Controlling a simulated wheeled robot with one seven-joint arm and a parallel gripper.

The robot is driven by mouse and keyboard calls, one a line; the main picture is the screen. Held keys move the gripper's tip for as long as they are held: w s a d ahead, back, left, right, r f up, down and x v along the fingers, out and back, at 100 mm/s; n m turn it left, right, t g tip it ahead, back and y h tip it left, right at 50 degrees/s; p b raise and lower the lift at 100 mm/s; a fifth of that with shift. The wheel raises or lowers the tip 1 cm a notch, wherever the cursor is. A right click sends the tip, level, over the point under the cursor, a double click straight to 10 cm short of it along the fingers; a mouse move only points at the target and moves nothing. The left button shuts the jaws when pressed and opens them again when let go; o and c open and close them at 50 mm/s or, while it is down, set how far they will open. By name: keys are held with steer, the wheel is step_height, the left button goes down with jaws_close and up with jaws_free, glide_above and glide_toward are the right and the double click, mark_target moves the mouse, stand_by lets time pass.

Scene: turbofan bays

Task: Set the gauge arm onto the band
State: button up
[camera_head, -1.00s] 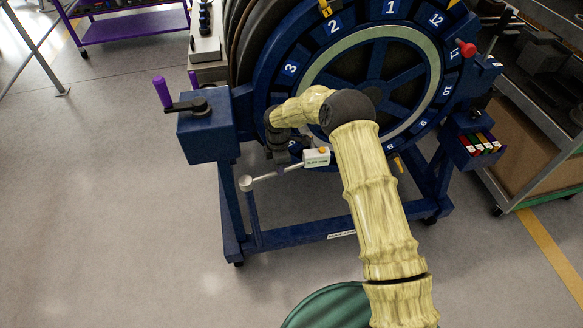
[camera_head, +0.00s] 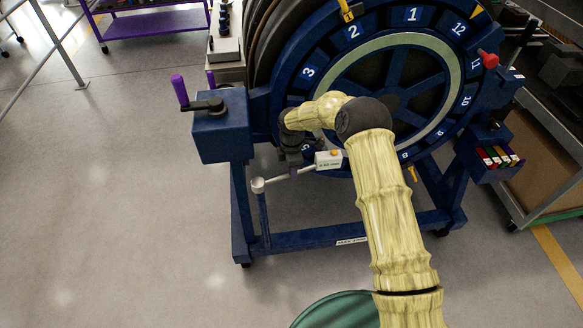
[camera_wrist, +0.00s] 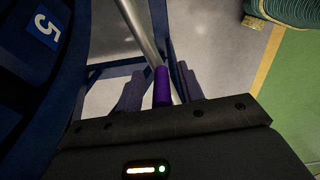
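The gauge arm (camera_head: 290,174) is a pale rod with a ball end at its left and a white readout box (camera_head: 328,159) with an orange button at its right. It lies low in front of the wheel. The pale green band (camera_head: 437,105) rings the blue numbered wheel. My gripper (camera_head: 292,157) is at the wheel's lower left, close above the gauge arm. In the wrist view a purple grip (camera_wrist: 162,88) at a grey rod's end lies between my two fingers (camera_wrist: 160,92). A gap shows beside the grip, so the fingers look open around it.
A blue stand carries the wheel. A crank with a purple handle (camera_head: 180,90) sits on its left box (camera_head: 222,130). A red knob (camera_head: 489,60) and a rack of coloured pieces (camera_head: 497,156) are at the right.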

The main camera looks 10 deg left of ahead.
step_height(320, 180, up, 17)
steer(key=b, duration=0.1)
steer(key=shift+r, duration=0.2)
stand_by(0.3)
steer(key=s+d+r+m+t+p, duration=0.1)
steer(key=s+d+r+m, duration=0.2)
steer(key=s+d+m, duration=0.4)
steer(key=s+d+r+m+p, duration=0.2)
steer(key=s+d+m, duration=0.6)
steer(key=d, duration=0.5)
steer(key=s+d+r+m+t+p, duration=0.1)
steer(key=s+d+r+m, duration=0.2)
steer(key=s+d+m, duration=0.5)
steer(key=shift+s+d+r+t+p, duration=0.3)
steer(key=shift+s+d+p, duration=0.1)
steer(key=shift+s+d, duration=0.5)
